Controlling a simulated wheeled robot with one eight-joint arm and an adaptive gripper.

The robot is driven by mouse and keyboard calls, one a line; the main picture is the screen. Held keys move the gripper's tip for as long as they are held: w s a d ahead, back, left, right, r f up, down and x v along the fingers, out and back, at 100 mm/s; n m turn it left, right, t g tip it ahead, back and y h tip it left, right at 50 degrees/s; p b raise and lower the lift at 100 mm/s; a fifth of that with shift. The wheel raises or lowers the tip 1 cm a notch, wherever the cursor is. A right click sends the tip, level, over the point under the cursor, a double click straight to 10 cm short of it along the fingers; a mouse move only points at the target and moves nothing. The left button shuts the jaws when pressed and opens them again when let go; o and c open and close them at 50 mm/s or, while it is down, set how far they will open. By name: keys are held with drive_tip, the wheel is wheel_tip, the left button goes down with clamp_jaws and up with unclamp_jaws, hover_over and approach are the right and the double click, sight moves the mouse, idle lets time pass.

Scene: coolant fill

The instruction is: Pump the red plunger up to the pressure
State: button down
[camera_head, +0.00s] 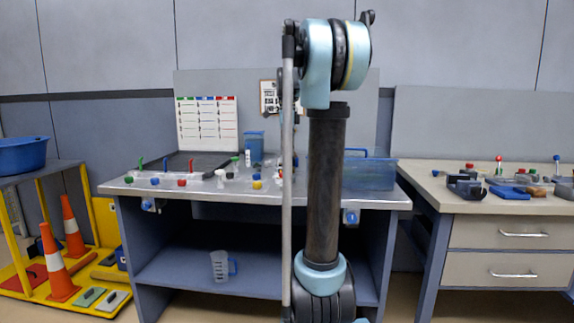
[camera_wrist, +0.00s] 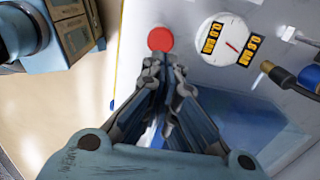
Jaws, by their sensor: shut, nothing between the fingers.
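The red plunger (camera_wrist: 160,39) shows as a round red top in the wrist view, near the top middle. My gripper (camera_wrist: 160,68) is shut and empty, its fingertips just below the plunger in the picture. I cannot tell whether they touch it. To the right is a round white gauge (camera_wrist: 223,39) with a red needle. Black-and-yellow labels beside it seem to read 0.6 BAR, in part upside down. In the head view my arm covers the middle of the bench, and I cannot make out the gripper or plunger there.
In the wrist view, a black hose with a brass fitting (camera_wrist: 268,67) lies right of the gauge. In the head view, the metal-topped bench (camera_head: 130,187) holds several coloured knobs and a blue transparent bin (camera_head: 372,174). A second bench (camera_head: 425,180) stands at right, and a yellow cart (camera_head: 98,222) at left.

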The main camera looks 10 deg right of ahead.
drive_tip(key=shift+r, duration=2.2)
drive_tip(key=s+a+f+n+t, duration=0.1)
drive_tip(key=s+a+f+n, duration=0.1)
drive_tip(key=s+f+n, duration=0.9)
drive_tip(key=s+a+f+n+t, duration=0.1)
drive_tip(key=s+f+n, duration=1)
drive_tip(key=s+f, duration=1.1)
drive_tip(key=shift+s+a, duration=0.6)
drive_tip(key=shift+s, duration=0.2)
drive_tip(key=shift+w+f, duration=0.25)
drive_tip(key=shift+w, duration=0.15)
